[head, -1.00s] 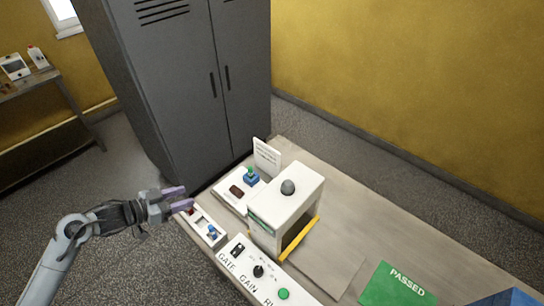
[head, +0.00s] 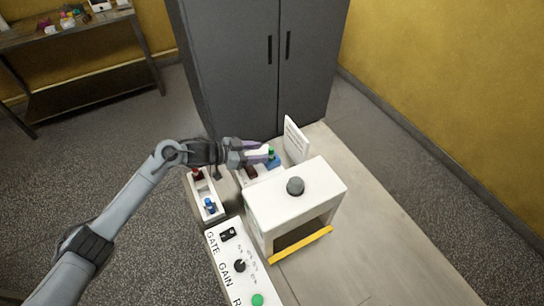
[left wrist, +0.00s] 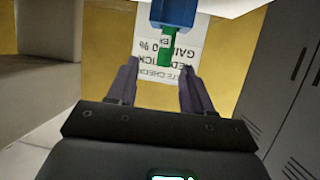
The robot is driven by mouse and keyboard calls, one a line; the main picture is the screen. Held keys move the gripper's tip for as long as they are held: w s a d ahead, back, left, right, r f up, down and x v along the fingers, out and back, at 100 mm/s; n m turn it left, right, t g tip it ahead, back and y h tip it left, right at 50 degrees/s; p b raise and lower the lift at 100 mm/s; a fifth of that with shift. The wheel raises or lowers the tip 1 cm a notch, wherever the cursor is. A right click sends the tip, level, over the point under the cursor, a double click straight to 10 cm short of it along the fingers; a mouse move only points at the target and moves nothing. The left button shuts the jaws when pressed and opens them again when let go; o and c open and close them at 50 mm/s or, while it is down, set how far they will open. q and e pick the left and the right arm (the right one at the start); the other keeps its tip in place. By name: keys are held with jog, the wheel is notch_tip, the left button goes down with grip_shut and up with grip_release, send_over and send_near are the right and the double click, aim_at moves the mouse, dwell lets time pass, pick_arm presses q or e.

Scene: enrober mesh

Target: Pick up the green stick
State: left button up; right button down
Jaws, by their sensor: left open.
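The green stick (head: 270,153) stands in a small blue holder (head: 273,162) on a white base beside the machine. In the left wrist view the green stick (left wrist: 165,48) shows ahead, sticking out of the blue holder (left wrist: 174,12), roughly in line with the gap between the fingers. My left gripper (head: 263,152) is open, with its purple fingers close to the stick in the head view. In the left wrist view the gripper (left wrist: 159,80) has nothing between its fingertips. My right gripper is not in view.
A white machine (head: 293,205) with a grey dome and yellow bar stands right of the stick. A printed card (head: 296,140) stands behind it. A white tray (head: 219,216) with a blue item lies left; a control panel (head: 238,258) lies in front. A grey cabinet (head: 255,75) is behind.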

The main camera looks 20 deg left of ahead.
aim_at(271, 148)
pick_arm(q)
jog(key=shift+w+x, duration=0.25)
jog(key=shift+x, duration=2.65)
jog(key=shift+a, duration=0.2)
jog(key=shift+c, duration=0.3)
grip_shut()
